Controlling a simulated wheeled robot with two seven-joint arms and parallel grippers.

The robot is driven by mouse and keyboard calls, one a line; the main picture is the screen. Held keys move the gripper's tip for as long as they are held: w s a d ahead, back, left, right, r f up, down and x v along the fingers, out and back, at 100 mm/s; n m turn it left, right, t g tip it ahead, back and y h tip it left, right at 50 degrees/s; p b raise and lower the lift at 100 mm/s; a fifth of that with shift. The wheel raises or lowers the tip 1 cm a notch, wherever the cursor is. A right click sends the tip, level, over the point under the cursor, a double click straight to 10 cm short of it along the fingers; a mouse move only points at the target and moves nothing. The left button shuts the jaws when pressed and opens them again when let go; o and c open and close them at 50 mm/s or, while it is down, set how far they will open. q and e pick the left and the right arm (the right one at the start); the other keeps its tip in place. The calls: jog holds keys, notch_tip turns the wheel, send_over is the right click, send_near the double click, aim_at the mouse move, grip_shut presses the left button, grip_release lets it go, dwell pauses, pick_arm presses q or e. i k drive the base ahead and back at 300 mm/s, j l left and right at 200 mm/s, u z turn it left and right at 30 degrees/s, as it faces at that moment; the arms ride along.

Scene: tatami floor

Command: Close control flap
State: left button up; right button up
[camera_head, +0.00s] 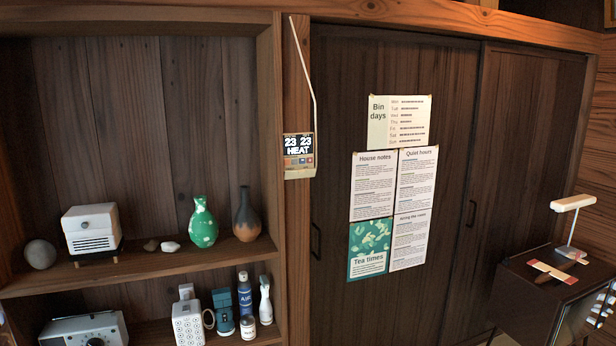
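A small wall control panel (299,150) is mounted on the wooden post between the shelf and the sliding doors. Its dark screen reads "23 23 HEAT", with small coloured buttons below it. A pale strip (299,173) runs along its bottom edge; it is too small to tell whether this is the flap and how far it stands open. A thin white cable rises from the panel up the post. Neither of my grippers shows in the head view.
Left of the post, a wooden shelf holds a green vase (203,222), a brown vase (246,214) and a white box-shaped device (91,229). Posters (393,190) hang on the dark sliding door (460,120). A dark cabinet (530,290) with a white lamp (572,203) stands right.

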aim_at(310, 172)
jog(key=i+l+u, duration=0.1)
jog(key=i+l, duration=0.25)
jog(key=i+l+u, duration=0.15)
jog(key=i+l, duration=0.15)
jog(key=i+l+u, duration=0.1)
jog(key=i+l, duration=0.2)
jog(key=l, duration=0.15)
jog(key=i+l+u, duration=0.15)
jog(key=i+l, duration=0.15)
jog(key=i+l+u, duration=0.1)
jog(key=i+l, duration=0.15)
jog(key=l, duration=0.3)
